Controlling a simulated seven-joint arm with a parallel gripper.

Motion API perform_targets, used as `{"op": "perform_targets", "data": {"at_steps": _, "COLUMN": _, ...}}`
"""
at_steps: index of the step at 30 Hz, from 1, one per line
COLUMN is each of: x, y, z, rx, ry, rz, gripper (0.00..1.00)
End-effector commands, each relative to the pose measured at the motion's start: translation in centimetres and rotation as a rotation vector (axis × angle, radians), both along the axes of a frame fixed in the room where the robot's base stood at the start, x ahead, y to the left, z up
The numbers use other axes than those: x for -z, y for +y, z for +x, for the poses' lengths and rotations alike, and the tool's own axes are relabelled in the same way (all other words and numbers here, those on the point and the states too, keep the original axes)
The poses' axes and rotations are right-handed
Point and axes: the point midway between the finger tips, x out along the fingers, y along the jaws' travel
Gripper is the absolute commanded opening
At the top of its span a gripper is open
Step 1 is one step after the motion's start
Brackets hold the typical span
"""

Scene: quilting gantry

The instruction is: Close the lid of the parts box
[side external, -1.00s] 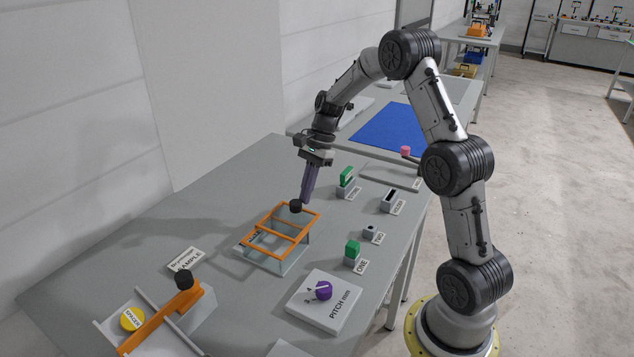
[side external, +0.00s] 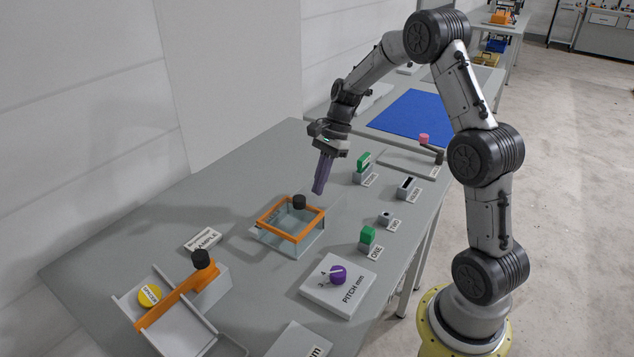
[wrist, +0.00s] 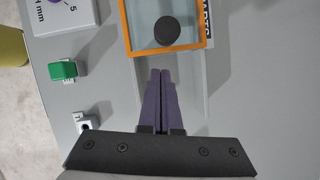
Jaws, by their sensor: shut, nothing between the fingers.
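The parts box (side external: 305,246) is clear-walled and stands mid-table. The black round knob (side external: 299,202) of the lid stands inside that square. In the wrist view the knob (wrist: 167,30) and the orange frame (wrist: 126,28) lie ahead of the fingers; the frame's far part is cut off. My gripper (side external: 317,192) is shut and empty, pointing down, just above and right of the knob, apart from it. It also shows in the wrist view (wrist: 160,71).
Green blocks (side external: 367,236) and small labelled holders (side external: 386,217) stand to the right. A white plate with a purple dial (side external: 337,274) is in front. An orange bar with a black knob (side external: 202,258) and a yellow disc (side external: 149,295) are at front left. Bare table lies left of the box.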

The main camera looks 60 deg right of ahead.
Motion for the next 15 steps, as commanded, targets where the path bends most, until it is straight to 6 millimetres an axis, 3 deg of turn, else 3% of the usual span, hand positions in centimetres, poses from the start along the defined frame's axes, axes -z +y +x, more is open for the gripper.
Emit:
{"op": "perform_targets", "data": {"at_steps": 1, "x": 0.0, "y": -1.3, "z": -0.3, "rx": 0.008, "ry": 0.0, "rz": -0.001, "gripper": 0.0}}
{"op": "perform_targets", "data": {"at_steps": 9, "x": -5.8, "y": -3.4, "z": -0.6, "rx": 0.003, "ry": -0.006, "rz": -0.007, "gripper": 0.0}}
{"op": "perform_targets", "data": {"at_steps": 15, "x": -8.4, "y": -4.4, "z": -0.9, "rx": 0.002, "ry": -0.004, "rz": -0.006, "gripper": 0.0}}
